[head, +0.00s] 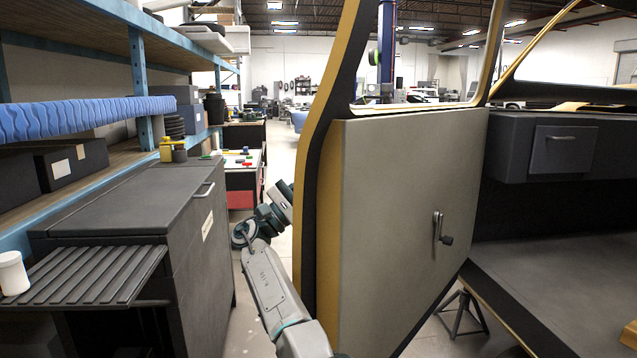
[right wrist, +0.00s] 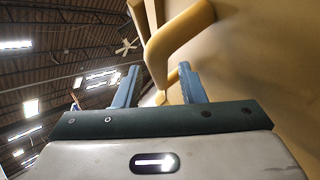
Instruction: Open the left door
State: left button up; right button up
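The vehicle's door (head: 400,215) stands swung out from the body in the head view. Its grey inner panel and window crank (head: 441,228) face me. Its outer face is hidden there. In the right wrist view the tan outer face (right wrist: 270,60) fills the right side, with a bowed door handle (right wrist: 178,32) of the same colour. My right gripper (right wrist: 158,68) is open, its two blue fingers apart, with the handle's near end between or just beyond their tips. I see no clear contact. In the head view its arm reaches up left of the door edge; the fingers are hidden. My left gripper is out of view.
A dark cabinet (head: 130,215) with a ribbed shelf and white jar (head: 13,272) stands at left, below blue-framed shelving (head: 140,75). A narrow floor aisle lies between cabinet and door. The vehicle's interior and dash (head: 510,140) are at right, with a jack stand (head: 462,312) below.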

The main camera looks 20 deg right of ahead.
jog(key=shift+s+r, duration=0.1)
jog(key=shift+r, duration=0.1)
